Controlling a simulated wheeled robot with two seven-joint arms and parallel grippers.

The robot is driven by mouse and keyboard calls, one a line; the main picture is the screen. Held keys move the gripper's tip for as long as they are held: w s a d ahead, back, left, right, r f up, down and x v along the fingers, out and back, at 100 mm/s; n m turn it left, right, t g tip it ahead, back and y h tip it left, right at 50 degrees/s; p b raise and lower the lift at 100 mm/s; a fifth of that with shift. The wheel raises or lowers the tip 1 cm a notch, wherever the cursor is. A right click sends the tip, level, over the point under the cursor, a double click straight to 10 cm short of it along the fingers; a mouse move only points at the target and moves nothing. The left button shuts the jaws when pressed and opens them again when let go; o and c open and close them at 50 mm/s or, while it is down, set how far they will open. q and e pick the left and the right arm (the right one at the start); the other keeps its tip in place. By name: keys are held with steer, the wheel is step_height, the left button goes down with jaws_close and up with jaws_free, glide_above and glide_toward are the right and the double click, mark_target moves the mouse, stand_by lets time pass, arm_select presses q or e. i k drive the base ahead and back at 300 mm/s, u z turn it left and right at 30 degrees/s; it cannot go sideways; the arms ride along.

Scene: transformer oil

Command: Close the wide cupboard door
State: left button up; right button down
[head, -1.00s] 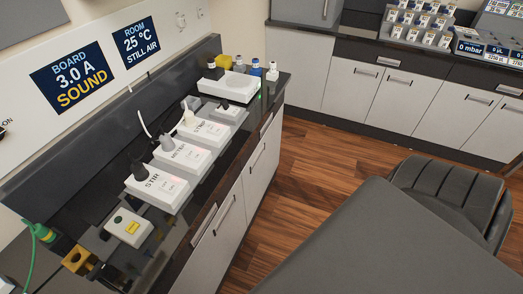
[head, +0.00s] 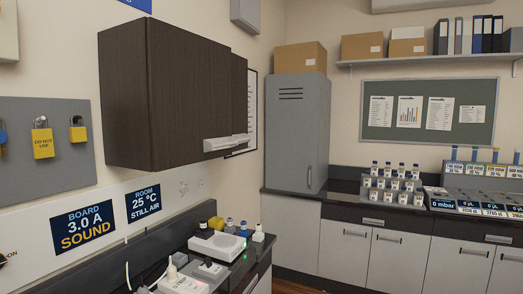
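A dark brown wall cupboard (head: 124,98) hangs at the upper left of the head view, above the side bench. Its wide front door (head: 188,98) faces right, with a pale bar handle (head: 220,144) along its lower edge. A narrower-looking dark door (head: 240,95) shows beyond it. The wide door's far edge makes a small step against that second door. I cannot tell for sure whether the wide door stands slightly ajar. The cupboard's inside is hidden. Neither of my grippers is in view.
Below the cupboard, a bench holds a white device (head: 217,244), bottles and a yellow container (head: 216,223). A tall grey cabinet (head: 297,130) stands on the back counter, its door shut. Padlocks (head: 42,142) hang on a grey board at left. Space before the cupboard looks clear.

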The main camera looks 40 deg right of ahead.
mark_target(190, 74)
steer(key=k, duration=0.7)
steer(key=z, duration=0.7)
steer(key=i, duration=0.75)
steer(key=z, duration=0.55)
steer(key=i, duration=0.85)
steer(key=u, duration=0.25)
